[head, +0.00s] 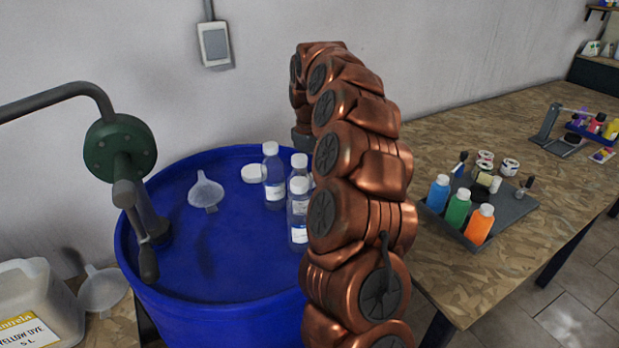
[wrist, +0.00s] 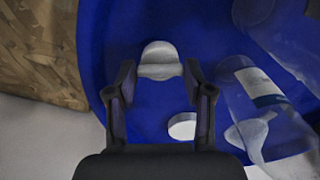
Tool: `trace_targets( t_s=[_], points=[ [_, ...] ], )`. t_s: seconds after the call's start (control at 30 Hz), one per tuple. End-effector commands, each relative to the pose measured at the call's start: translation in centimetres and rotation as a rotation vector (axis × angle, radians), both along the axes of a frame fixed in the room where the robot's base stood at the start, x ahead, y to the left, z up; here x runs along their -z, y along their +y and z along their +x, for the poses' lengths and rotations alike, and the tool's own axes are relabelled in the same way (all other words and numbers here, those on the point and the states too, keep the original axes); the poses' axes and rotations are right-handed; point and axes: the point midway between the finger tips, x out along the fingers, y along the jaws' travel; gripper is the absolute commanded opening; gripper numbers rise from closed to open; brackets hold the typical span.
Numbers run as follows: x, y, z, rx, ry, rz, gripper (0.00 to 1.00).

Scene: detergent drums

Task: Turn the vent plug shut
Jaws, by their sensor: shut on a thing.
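The blue drum (head: 225,255) stands upright left of my arm in the head view. The vent plug (wrist: 159,52) is a round white piece with a raised bar across it, on the blue drum top in the wrist view. My gripper (wrist: 159,71) has one finger on each side of the plug's bar and is shut on it. The bar lies roughly crosswise between the fingertips. In the head view my arm hides the plug and the fingers.
Clear bottles (head: 274,176), a white cap (head: 252,173) and a funnel (head: 206,191) stand on the drum top close to my arm. A crank pump (head: 120,150) rises at its left. A workbench (head: 445,260) with a paint tray (head: 510,215) is at the right.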

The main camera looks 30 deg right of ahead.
Motion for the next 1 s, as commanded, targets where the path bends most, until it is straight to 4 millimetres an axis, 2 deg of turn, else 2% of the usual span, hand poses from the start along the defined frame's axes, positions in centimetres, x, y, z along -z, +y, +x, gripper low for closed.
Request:
trace_targets(
  t_s=[0.2, 0.5, 1.0],
  points=[
    [0.2, -0.1, 0.01, 0.183, -0.003, -0.001, 0.17],
    [-0.03, -0.11, 0.1, 0.358, -0.007, -0.001, 0.17],
    [-0.23, -0.11, 0.06, 0.434, -0.005, -0.002, 0.17]
  ],
)
